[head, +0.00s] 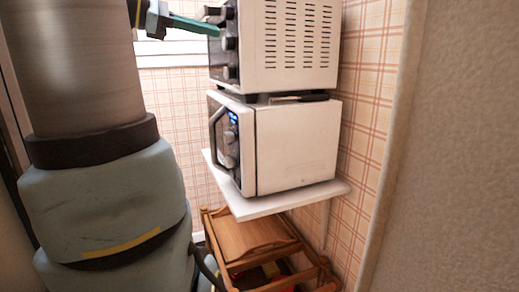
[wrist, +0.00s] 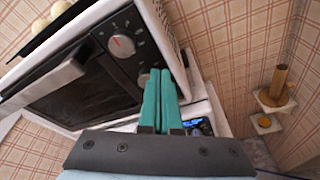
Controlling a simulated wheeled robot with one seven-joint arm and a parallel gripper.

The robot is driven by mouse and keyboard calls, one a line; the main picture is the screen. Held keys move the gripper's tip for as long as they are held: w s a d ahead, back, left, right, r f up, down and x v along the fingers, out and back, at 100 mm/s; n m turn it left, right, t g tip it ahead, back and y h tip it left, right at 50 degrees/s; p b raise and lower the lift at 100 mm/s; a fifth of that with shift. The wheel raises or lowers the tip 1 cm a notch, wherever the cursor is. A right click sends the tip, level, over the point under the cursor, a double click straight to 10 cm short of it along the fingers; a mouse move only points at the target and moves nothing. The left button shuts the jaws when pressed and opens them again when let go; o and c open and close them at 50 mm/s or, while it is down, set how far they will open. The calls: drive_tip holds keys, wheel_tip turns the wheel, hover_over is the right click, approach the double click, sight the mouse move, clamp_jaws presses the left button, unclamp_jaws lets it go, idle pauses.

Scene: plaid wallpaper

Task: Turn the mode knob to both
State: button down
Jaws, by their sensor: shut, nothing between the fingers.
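The toaster oven (head: 290,45) has a dark front panel with a column of knobs at its left in the head view. In the wrist view, a pale knob with a red mark (wrist: 121,46) is in plain sight. A second knob (wrist: 144,79) is partly hidden beside my gripper (wrist: 161,72). I cannot read the labels, so which one is the mode knob is unclear. My gripper's teal fingers are together and empty, their tips close to the second knob; contact cannot be told. In the head view my gripper (head: 217,30) is in front of the panel, near the middle knob (head: 229,43).
A white microwave (head: 295,145) with a blue display stands under the oven on a white shelf (head: 270,203). The oven door handle (wrist: 50,80) sticks out left of the knobs in the wrist view. A wooden cart (head: 250,238) is below the shelf.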

drive_tip(key=shift+s+a+f+n+t, duration=0.2)
drive_tip(key=shift+a+f, duration=0.1)
drive_tip(key=shift+a, duration=0.35)
drive_tip(key=shift+s+a+f+n+t, duration=0.1)
drive_tip(key=shift+a+f+n, duration=0.15)
drive_tip(key=shift+a, duration=0.35)
drive_tip(key=w+a+r+n+g+p, duration=0.2)
drive_tip(key=w+a+n+p, duration=0.1)
drive_tip(key=n+p, duration=0.1)
drive_tip(key=shift+n, duration=0.25)
drive_tip(key=shift+w+d, duration=0.4)
drive_tip(key=shift+d, duration=0.65)
drive_tip(key=shift+w+d, duration=0.4)
drive_tip(key=shift+d, duration=0.7)
drive_tip(key=shift+w+d, duration=0.4)
drive_tip(key=shift+d, duration=0.65)
drive_tip(key=shift+f+b, duration=0.3)
drive_tip(key=shift+f, duration=0.05)
